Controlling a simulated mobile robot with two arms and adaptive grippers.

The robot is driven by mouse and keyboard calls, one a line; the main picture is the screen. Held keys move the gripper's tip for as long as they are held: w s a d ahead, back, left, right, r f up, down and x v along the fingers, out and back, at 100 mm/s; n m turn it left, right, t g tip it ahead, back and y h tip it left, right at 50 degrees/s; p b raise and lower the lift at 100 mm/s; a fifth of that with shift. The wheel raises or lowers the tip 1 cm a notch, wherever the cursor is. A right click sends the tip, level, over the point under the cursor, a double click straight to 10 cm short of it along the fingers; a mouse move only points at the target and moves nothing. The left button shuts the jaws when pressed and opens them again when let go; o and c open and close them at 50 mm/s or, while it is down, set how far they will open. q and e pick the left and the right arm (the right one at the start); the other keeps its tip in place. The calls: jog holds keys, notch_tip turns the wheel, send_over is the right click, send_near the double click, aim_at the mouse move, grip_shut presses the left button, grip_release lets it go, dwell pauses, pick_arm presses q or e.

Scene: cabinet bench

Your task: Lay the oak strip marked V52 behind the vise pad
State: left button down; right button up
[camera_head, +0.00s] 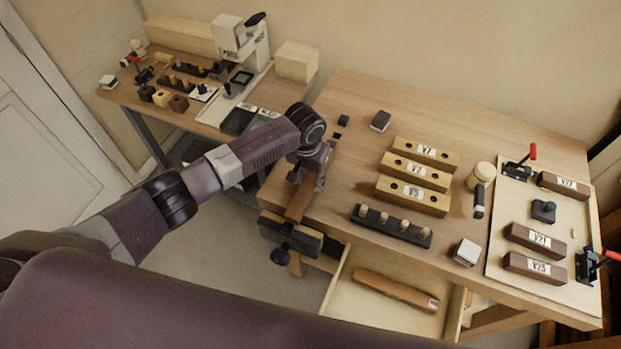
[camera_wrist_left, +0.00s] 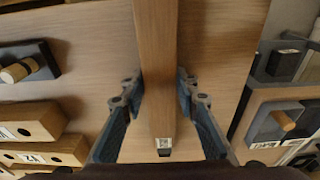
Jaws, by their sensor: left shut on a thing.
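My left gripper (camera_head: 308,172) is over the left part of the bench, shut on a long brown wooden strip (camera_head: 299,203). In the left wrist view the strip (camera_wrist_left: 156,70) runs between the two fingers (camera_wrist_left: 160,95), with a small label at its lower end, too small to read. In the head view the strip points toward the dark vise (camera_head: 291,234) at the bench's front left edge. I cannot tell whether it touches the vise or the bench. Another brown strip (camera_head: 395,289) with an unreadable label lies in the open drawer. My right gripper is not in view.
The drawer (camera_head: 345,309) stands open below the bench front. Several labelled wooden blocks (camera_head: 415,172) and a black peg rack (camera_head: 391,225) stand mid-bench. A pale board (camera_head: 505,222) with clamps and dark blocks lies at right. A second table (camera_head: 180,64) stands at back left.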

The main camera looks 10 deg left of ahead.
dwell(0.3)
pick_arm(q)
jog(key=c, duration=1.4)
grip_release()
jog(key=shift+o, duration=0.8)
jog(key=r+p, duration=0.1)
jog(key=p, duration=0.1)
jog(key=r+p, duration=0.1)
jog(key=r, duration=0.1)
jog(key=r+p, duration=0.1)
jog(key=p, duration=0.1)
jog(key=shift+s+r+p, duration=0.25)
jog(key=shift+r+p, duration=0.1)
jog(key=shift+r, duration=0.05)
jog(key=shift+s+a+r, duration=0.1)
jog(key=shift+s+r, duration=0.05)
jog(key=shift+r, duration=0.9)
